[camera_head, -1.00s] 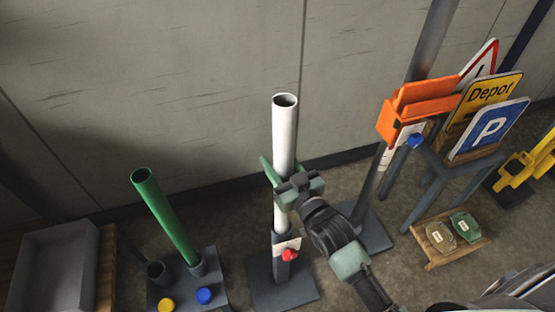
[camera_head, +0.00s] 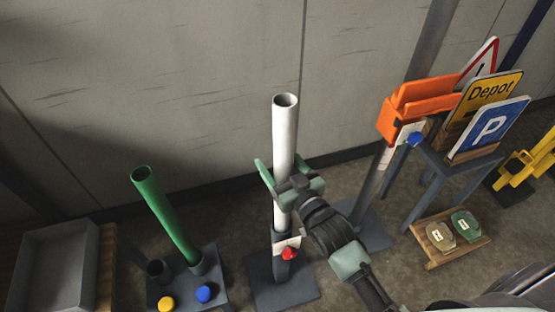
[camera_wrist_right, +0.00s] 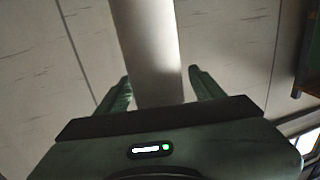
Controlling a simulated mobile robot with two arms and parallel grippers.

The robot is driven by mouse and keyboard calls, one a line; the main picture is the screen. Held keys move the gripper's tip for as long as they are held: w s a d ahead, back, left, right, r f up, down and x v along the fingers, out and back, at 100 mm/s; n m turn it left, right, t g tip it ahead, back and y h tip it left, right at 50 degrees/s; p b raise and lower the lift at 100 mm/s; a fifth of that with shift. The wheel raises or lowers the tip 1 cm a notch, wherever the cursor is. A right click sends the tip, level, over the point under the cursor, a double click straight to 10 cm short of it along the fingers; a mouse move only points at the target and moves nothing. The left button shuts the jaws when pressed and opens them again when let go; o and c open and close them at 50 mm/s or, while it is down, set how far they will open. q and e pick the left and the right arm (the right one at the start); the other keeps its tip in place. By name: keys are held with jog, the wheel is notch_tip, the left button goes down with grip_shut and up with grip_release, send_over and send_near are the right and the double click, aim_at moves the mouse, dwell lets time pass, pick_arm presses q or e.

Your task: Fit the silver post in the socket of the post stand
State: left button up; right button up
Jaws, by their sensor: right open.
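The silver post (camera_head: 285,130) stands upright in the middle of the head view, its hollow top end open. Its lower end goes into the socket of the dark post stand (camera_head: 262,291), which has a white tag and a red knob (camera_head: 289,254). The tag partly hides the joint, so the depth is hard to judge. My right gripper (camera_head: 286,172) is open around the post, one finger on each side. In the right wrist view the post (camera_wrist_right: 150,50) rises between the spread fingers, with gaps beside it. My left gripper is not in view.
A green post (camera_head: 165,215) leans in a rack with blue and yellow knobs at left, beside a grey tray (camera_head: 55,262). At right are an orange holder (camera_head: 420,103), a table with signs (camera_head: 492,128), and a low wooden board (camera_head: 432,255) with two pieces.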

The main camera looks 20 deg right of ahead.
aim_at(288, 176)
jog(key=v, duration=0.7)
jog(key=shift+s+d+r+b, duration=0.1)
jog(key=shift+s+r+b, duration=0.05)
jog(key=shift+s+b, duration=0.2)
